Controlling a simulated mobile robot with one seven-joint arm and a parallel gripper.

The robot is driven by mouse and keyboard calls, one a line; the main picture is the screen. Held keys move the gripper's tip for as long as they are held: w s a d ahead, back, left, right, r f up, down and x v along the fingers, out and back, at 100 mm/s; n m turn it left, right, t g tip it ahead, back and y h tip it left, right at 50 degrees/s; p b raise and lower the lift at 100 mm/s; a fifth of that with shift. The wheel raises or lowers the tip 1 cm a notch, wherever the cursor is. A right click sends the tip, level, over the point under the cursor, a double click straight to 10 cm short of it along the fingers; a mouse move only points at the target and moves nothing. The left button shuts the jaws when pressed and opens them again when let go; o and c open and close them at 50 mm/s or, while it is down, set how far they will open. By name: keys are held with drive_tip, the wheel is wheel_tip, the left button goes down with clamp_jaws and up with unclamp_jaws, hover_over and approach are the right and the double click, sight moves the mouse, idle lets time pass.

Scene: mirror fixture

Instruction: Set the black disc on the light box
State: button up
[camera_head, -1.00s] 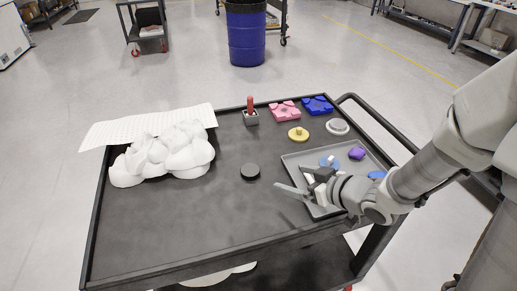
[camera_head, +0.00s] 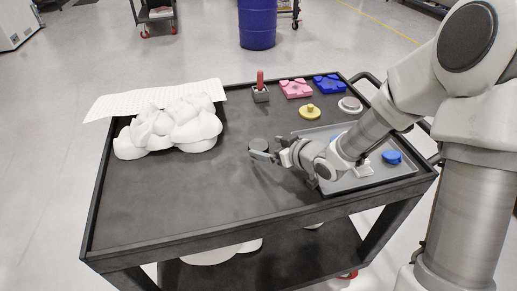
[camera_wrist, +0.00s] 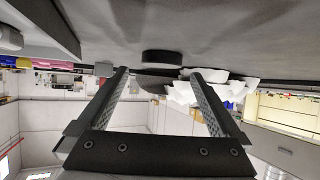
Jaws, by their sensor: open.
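The black disc (camera_head: 258,144) lies flat on the dark cart top, near the middle. My gripper (camera_head: 266,154) is low over the cart, just in front of the disc and partly overlapping it in the head view. In the wrist view, which shows the cart top upside down, the disc (camera_wrist: 162,57) appears beyond and between the two fingertips of my gripper (camera_wrist: 159,71). The fingers are wide apart with nothing between them. I cannot tell for sure which thing is the light box; a small grey box (camera_head: 261,96) with a red handle stands at the back edge.
A grey tray (camera_head: 365,184) with a blue piece (camera_head: 392,157) lies under my arm. Pink (camera_head: 296,88) and blue (camera_head: 328,84) blocks, a yellow disc (camera_head: 310,112) and a pale round part (camera_head: 350,104) are behind it. White lumps (camera_head: 180,130) lie left. The front left is clear.

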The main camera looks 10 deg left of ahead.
sight(258, 144)
drive_tip(key=x, duration=0.3)
drive_tip(key=shift+a+f, duration=0.15)
drive_tip(key=shift+a, duration=0.1)
drive_tip(key=shift+c, duration=0.2)
drive_tip(key=c, duration=1.5)
